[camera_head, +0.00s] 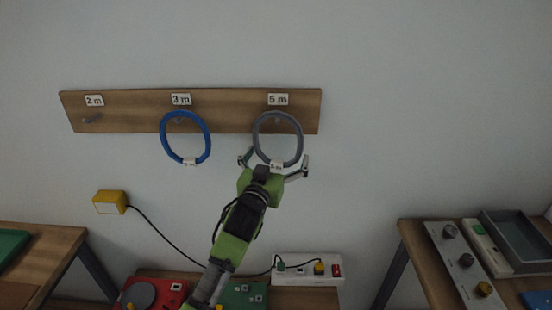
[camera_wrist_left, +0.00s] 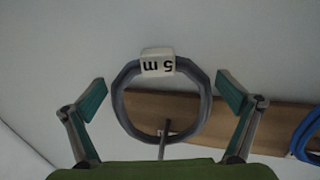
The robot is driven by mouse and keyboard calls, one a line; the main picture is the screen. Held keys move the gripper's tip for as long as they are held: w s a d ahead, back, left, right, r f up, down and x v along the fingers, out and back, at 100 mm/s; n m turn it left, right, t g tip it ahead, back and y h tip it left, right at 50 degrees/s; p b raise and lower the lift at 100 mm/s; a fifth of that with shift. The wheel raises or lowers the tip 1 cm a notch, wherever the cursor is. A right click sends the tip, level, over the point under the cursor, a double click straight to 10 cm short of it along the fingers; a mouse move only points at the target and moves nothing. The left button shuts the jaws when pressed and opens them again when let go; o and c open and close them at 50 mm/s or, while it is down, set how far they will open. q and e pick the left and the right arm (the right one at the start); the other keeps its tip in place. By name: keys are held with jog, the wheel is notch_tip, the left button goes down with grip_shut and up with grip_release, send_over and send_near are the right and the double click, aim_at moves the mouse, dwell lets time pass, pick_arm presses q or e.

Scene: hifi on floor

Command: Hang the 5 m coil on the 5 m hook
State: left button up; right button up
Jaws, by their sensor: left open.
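The grey coil (camera_head: 298,132) hangs around the peg under the "5 m" sign (camera_head: 278,99) on the wooden board (camera_head: 225,104). Its "5 m" tag also shows in the left wrist view (camera_wrist_left: 158,62), where the coil (camera_wrist_left: 122,108) loops around the metal hook (camera_wrist_left: 164,135). My left gripper (camera_head: 273,164) is open just below the coil. In the left wrist view its fingers (camera_wrist_left: 161,95) stand apart on both sides of the coil, not touching it. My right gripper is not in view.
A blue coil (camera_head: 207,142) hangs under the "3 m" sign, left of the grey one. The "2 m" hook (camera_head: 92,119) is bare. Below are a power strip (camera_head: 307,268), a yellow box (camera_head: 110,202) on the wall and tables at both sides. The wall on the right is clear.

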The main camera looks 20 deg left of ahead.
pick_arm(q)
jog(key=s+d+f+b, duration=0.1)
jog(key=s+f, duration=0.2)
jog(key=s, duration=0.8)
jog(key=s+d+f+b, duration=0.2)
jog(key=s+f, duration=0.2)
jog(key=s, duration=0.8)
jog(key=shift+s+d, duration=0.3)
dwell(2.8)
dwell(0.4)
